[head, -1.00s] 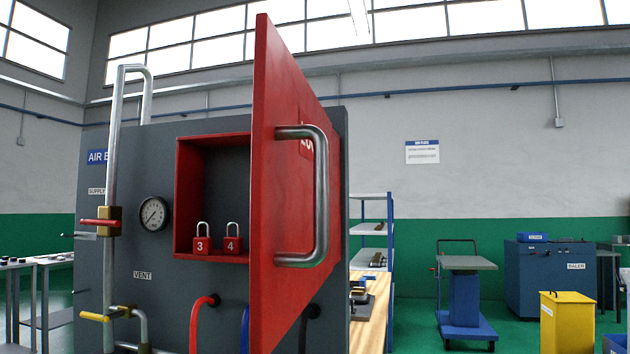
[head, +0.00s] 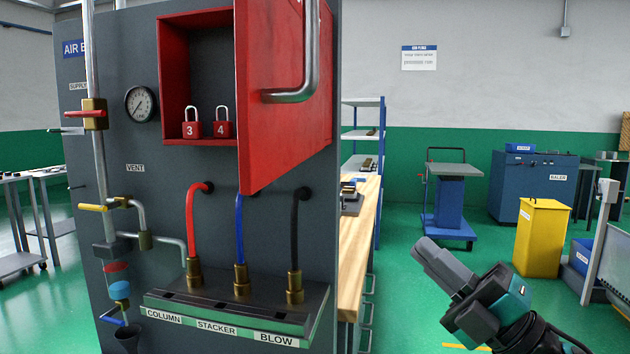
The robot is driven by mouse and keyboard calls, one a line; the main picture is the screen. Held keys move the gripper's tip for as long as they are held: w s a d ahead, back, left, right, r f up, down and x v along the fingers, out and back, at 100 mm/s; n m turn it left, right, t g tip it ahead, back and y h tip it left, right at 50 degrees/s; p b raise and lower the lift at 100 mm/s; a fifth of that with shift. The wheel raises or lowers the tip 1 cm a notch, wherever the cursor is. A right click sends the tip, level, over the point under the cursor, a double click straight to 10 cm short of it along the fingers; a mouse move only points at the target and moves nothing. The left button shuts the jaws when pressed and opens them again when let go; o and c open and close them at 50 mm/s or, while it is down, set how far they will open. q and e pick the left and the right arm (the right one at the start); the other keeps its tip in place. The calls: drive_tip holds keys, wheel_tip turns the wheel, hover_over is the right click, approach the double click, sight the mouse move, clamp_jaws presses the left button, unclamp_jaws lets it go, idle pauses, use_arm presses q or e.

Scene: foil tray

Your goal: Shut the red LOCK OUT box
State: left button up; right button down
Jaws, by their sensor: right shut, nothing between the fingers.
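The red LOCK OUT box (head: 174,80) is set in the grey panel in the head view. Two red padlocks, numbered 3 (head: 191,128) and 4 (head: 222,128), stand on the box floor. My right gripper (head: 426,252) is shut and empty at the lower right, well apart from the door. My left gripper is not in view.
Red, blue and black hoses (head: 240,230) run below the box to a manifold (head: 240,315) that juts out. A wooden bench (head: 358,235) stands right of the panel. A yellow bin (head: 541,238) and a blue cart (head: 449,205) are farther back. Green floor lies clear between.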

drive_tip(key=s+a+r+n+g+y, duration=0.2)
drive_tip(key=s+r+n+g+y, duration=0.15)
drive_tip(key=r+n+g, duration=0.7)
drive_tip(key=n+g+h+b, duration=0.15)
drive_tip(key=n+h, duration=0.35)
drive_tip(key=n, duration=0.7)
approach(280, 164)
drive_tip(key=a+p, duration=0.1)
drive_tip(key=a, duration=0.2)
drive_tip(key=w+a+p, duration=0.1)
drive_tip(key=a, duration=0.2)
drive_tip(key=shift+w+a, duration=0.1)
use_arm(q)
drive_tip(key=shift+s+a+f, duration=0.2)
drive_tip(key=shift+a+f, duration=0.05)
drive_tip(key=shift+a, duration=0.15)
use_arm(e)
drive_tip(key=shift+a, duration=0.3)
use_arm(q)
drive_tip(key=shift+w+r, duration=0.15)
